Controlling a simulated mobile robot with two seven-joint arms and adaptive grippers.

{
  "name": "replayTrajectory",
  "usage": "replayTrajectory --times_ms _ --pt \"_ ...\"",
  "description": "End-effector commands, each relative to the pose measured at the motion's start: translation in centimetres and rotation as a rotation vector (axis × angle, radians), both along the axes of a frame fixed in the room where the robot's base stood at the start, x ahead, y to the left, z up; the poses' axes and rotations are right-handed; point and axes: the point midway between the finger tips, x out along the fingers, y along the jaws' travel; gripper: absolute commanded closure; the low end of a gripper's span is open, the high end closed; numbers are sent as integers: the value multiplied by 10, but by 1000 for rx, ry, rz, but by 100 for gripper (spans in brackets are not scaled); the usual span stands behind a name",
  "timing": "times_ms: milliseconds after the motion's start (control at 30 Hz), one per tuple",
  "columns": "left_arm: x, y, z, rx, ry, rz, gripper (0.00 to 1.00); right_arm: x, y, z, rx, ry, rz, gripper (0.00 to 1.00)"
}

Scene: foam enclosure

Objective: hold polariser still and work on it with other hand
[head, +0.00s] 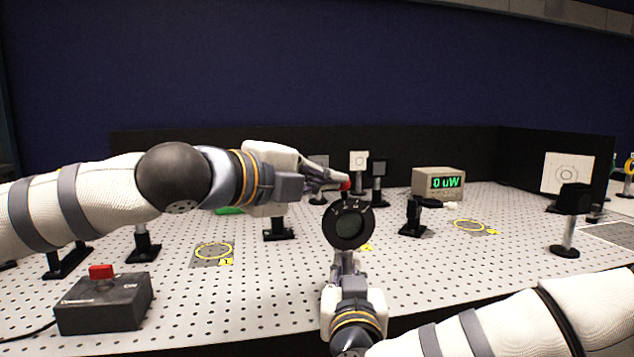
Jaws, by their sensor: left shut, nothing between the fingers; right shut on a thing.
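The polariser (349,228) is a round black disc with a dark grey centre and pale marks near its upper rim. A small red tip (346,186) shows just above its top edge. My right gripper (346,258) comes up from below and is shut on the lower part of the polariser, holding it upright. My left gripper (336,183) reaches in from the left and is shut and empty. Its fingertips are at the red tip; I cannot tell whether they touch it. The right fingertips are partly hidden by the polariser.
A perforated optical table carries a control box with a red button (101,272) at front left. A power meter (437,183) reads "0 uW" at the back. Several black-based mounts, a white target card (567,174) and yellow ring marks (214,251) stand around. Dark foam walls close the back.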

Motion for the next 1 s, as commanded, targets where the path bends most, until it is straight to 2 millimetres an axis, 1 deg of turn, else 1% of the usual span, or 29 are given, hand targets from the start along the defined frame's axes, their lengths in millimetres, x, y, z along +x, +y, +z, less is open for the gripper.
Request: replayTrajectory --times_ms 167,267,367,600,700,800,867,900,967,1000 --pt "0 1 0 0 0 1 100 0 0 0 0 0 -1 100" --pt "-4 5 2 -1 -1 2 100 0 0 0 0 0 -1 100" --pt "-20 17 9 0 -3 3 100 0 0 0 0 0 -1 100" --pt "-74 57 32 -1 -4 4 100 0 0 0 0 0 0 100" --pt "-91 69 38 0 -3 4 100 0 0 0 0 0 0 100" --pt "-101 77 43 0 -2 2 100 0 0 0 0 0 0 100" --pt "-105 78 43 2 1 1 100 0 0 0 0 0 0 100" --pt "-105 73 40 14 7 -1 100 0 0 0 0 0 0 100" --pt "-104 56 31 51 22 0 100 0 0 0 0 0 0 100" --pt "-103 41 24 81 33 6 100 0 0 0 0 0 0 100"
